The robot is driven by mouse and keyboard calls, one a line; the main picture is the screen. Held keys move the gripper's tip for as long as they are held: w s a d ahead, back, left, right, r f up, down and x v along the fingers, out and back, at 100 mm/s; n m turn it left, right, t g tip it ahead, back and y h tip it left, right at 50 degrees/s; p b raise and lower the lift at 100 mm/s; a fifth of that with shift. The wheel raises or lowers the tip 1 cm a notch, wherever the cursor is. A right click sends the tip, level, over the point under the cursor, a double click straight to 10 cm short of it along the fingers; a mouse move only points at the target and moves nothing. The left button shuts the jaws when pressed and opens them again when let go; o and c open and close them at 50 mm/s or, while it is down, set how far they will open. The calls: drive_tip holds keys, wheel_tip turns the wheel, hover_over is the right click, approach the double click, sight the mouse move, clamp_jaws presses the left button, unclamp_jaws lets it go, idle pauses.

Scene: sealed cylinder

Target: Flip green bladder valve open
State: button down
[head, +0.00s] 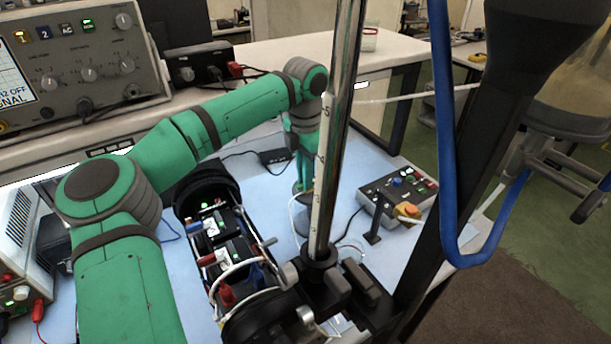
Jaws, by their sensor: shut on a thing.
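My green arm reaches in from the lower left and bends down behind the upright chrome rod. Its end, my gripper (302,172), is low over the blue bench mat and partly behind the rod. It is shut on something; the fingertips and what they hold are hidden. An open-framed black cylinder (205,180) lies to its left, with batteries, wiring, red and blue connectors and small green lights inside. I cannot make out a green bladder valve for certain. Metal fittings (290,274) sit on the cylinder's near right side, apart from my gripper.
The chrome rod (335,130) with its scale rises from a black clamp (325,278). A control box (398,192) with knobs and a yellow-orange button stands right. A blue hose (445,150) and dark post hang in front. Instruments (80,65) fill the back left.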

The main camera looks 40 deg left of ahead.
idle(0.4)
drive_tip(key=c, duration=1.8)
unclamp_jaws()
drive_tip(key=shift+a+r, duration=0.1)
drive_tip(key=shift+r, duration=0.1)
wheel_tip(320, 180, up, 10)
drive_tip(key=shift+r, duration=0.2)
